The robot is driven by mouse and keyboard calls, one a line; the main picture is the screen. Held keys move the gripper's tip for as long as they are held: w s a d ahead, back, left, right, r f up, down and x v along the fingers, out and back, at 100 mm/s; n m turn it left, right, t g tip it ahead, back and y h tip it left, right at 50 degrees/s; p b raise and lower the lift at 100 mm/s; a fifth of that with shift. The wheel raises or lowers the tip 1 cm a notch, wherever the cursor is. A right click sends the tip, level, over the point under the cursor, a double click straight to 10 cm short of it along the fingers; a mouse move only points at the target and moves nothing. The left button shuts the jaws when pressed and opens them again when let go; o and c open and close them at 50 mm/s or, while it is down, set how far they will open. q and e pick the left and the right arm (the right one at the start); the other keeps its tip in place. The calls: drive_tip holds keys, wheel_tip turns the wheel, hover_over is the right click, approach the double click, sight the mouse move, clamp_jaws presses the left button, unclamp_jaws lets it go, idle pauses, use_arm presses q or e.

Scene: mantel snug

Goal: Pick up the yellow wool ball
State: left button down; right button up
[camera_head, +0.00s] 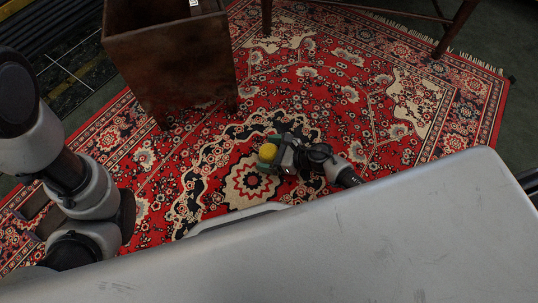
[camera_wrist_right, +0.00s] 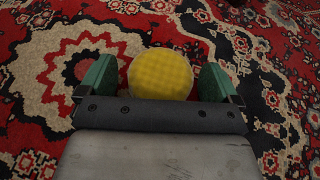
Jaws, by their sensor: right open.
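The yellow wool ball (camera_head: 267,152) lies on the patterned red rug near the middle of the head view, partly hidden by my right gripper (camera_head: 272,156). In the right wrist view the ball (camera_wrist_right: 160,74) sits between the two green fingers of my right gripper (camera_wrist_right: 157,80). The fingers are open, with a gap on each side of the ball. The ball's near edge is hidden behind the gripper's dark front edge. My left arm comes in at the left of the head view, but its gripper fingers do not show.
A dark brown wooden box-like stand (camera_head: 170,65) stands on the rug (camera_head: 330,100) behind and left of the ball. Wooden furniture legs (camera_head: 455,28) rise at the top right. The rug right of my right gripper is clear.

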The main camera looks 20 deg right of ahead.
drive_tip(key=c, duration=1)
drive_tip(key=shift+r, duration=0.1)
